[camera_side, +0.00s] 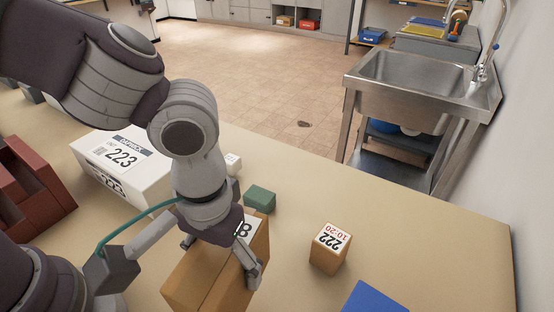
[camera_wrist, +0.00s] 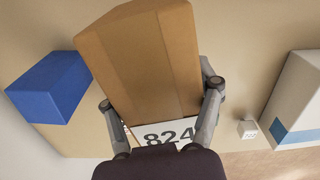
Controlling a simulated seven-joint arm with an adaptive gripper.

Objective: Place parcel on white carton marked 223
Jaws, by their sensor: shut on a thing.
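The parcel is a brown box (camera_side: 196,278) at the bottom middle of the side view. In the wrist view the box (camera_wrist: 145,60) fills the centre, with a white label reading 824 near my palm. My gripper (camera_side: 222,257) points down over the box, one finger against each side, shut on it. Its fingers also show in the wrist view (camera_wrist: 160,96). I cannot tell whether the box's underside touches the table. The white carton marked 223 (camera_side: 118,182) stands left of my gripper; its top is bare except for a printed label.
A small brown box marked 222 (camera_side: 328,254) and a blue block (camera_side: 374,299) are to the right. A dark red tray (camera_side: 30,190) is at left.

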